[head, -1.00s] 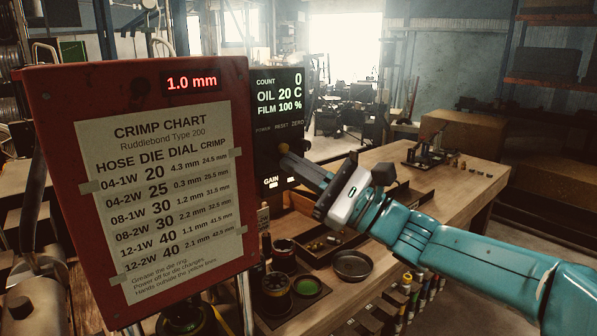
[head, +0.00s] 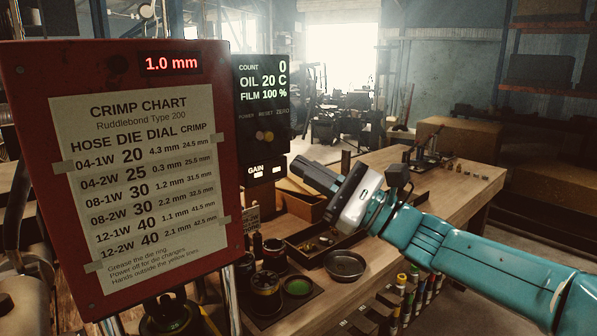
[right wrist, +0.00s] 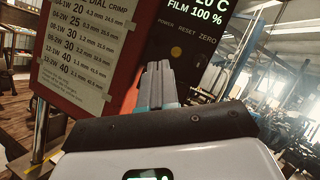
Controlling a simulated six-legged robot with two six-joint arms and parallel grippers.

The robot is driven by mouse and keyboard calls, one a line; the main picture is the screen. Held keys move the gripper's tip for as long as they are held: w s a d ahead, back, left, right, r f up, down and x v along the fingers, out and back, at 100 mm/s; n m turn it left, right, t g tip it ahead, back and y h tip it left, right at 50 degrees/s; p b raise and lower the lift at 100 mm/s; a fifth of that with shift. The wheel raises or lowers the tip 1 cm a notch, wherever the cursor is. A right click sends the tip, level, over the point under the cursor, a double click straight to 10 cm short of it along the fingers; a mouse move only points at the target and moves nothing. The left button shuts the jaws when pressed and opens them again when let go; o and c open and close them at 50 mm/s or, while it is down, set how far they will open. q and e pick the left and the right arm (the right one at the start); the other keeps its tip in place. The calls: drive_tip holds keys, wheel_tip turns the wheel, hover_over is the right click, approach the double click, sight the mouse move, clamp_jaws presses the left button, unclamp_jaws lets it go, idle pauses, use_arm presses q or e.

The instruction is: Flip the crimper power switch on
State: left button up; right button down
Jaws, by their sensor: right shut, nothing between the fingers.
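The crimper's black control panel (head: 262,100) stands right of the red chart board. Its display is lit and reads COUNT 0, OIL 20 C, FILM 100 %. A row of labels below reads POWER, RESET, ZERO; the same labels show in the right wrist view on the panel (right wrist: 185,45). Small round controls (head: 264,136) sit under the labels; I cannot make out the power switch or its position. My right gripper (head: 297,163) is shut and empty, in front of the panel's lower right and apart from the controls. Its fingers (right wrist: 158,70) point at the panel. My left gripper is not in view.
The red board (head: 20,100) with the crimp chart (head: 140,175) and a 1.0 mm readout fills the left. A wooden bench (head: 440,205) holds a round dish (head: 345,264), a tray and small pots. Open space lies right of the panel.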

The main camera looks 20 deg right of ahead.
drive_tip(key=s+d+b, duration=0.2)
drive_tip(key=s+d, duration=0.4)
drive_tip(key=s, duration=0.1)
drive_tip(key=w+a+f+g+h, duration=0.2)
drive_tip(key=w+f, duration=0.1)
drive_tip(key=f, duration=0.7)
drive_tip(key=w+a+f+g+h, duration=0.1)
drive_tip(key=w+f+g+h, duration=0.15)
drive_tip(key=f, duration=0.65)
drive_tip(key=s+a+f+n+g+h, duration=0.1)
drive_tip(key=a+f+n+g+h, duration=0.2)
drive_tip(key=f, duration=1.8)
drive_tip(key=s+a+f+n+g+h, duration=0.1)
drive_tip(key=s+f+n+g+h, duration=0.15)
drive_tip(key=s+f, duration=0.45)
drive_tip(key=s+a+f+n+g+h, duration=0.1)
drive_tip(key=s+a+f+n+g, duration=0.2)
drive_tip(key=f, duration=0.9)
drive_tip(key=s+a+f+n+g+h, duration=0.1)
drive_tip(key=s+a+f+n+g, duration=0.1)
drive_tip(key=s+f+n, duration=0.7)
drive_tip(key=s+a, duration=0.1)
drive_tip(key=s, duration=0.2)
drive_tip(key=shift+s+a+f+g, duration=0.3)
drive_tip(key=shift+a+f, duration=0.05)
drive_tip(key=shift+f, duration=0.05)
drive_tip(key=shift+n, duration=0.25)
